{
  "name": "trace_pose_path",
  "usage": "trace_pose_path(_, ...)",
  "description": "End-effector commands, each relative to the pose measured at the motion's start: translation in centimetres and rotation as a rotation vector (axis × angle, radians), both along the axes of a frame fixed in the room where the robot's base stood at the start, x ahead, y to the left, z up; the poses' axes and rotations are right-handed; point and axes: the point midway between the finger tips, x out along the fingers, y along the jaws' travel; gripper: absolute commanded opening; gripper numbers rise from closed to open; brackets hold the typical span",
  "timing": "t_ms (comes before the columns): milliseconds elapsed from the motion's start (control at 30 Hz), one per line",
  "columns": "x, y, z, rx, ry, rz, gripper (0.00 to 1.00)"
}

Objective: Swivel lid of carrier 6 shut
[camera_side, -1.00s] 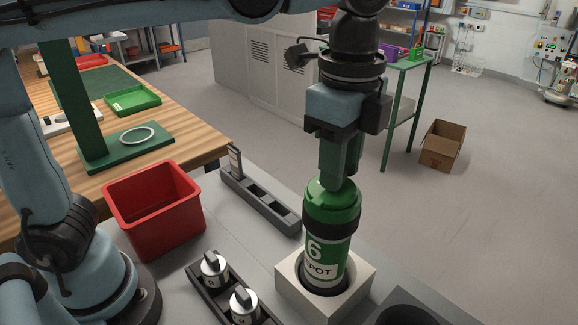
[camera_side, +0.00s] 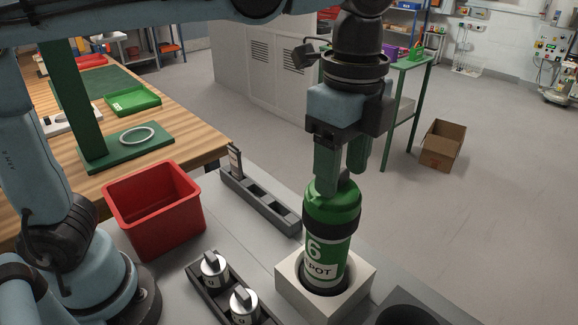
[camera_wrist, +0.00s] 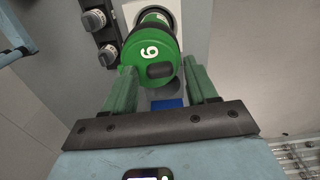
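Carrier 6 (camera_side: 328,252) is a green canister with a black band and a white label. It stands upright in a pale square socket block (camera_side: 302,290). Its green lid (camera_side: 331,205) covers the top; whether it is fully shut I cannot tell. In the wrist view the lid (camera_wrist: 149,46) carries a white 6 and a dark knob (camera_wrist: 160,71). My gripper (camera_side: 343,180) is just above the lid, pointing down. Its two green fingers are apart, one on each side of the knob, with gaps visible in the wrist view (camera_wrist: 160,68).
A dark rack with silver-topped cylinders (camera_side: 213,268) stands left of the block. A dark slotted rack (camera_side: 262,203) lies behind it, with one upright piece. A red bin (camera_side: 152,215) is farther left. A dark round opening (camera_side: 408,315) is at the front right.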

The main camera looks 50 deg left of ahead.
Motion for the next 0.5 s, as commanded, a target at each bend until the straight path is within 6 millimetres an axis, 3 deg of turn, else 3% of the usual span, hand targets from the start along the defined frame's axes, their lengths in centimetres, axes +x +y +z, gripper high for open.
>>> trace_pose_path(267,0.0,0.0,0.4,0.000,0.000,0.001,0.57)
trace_pose_path(500,0.0,0.0,3.3,0.000,0.000,0.001,0.57)
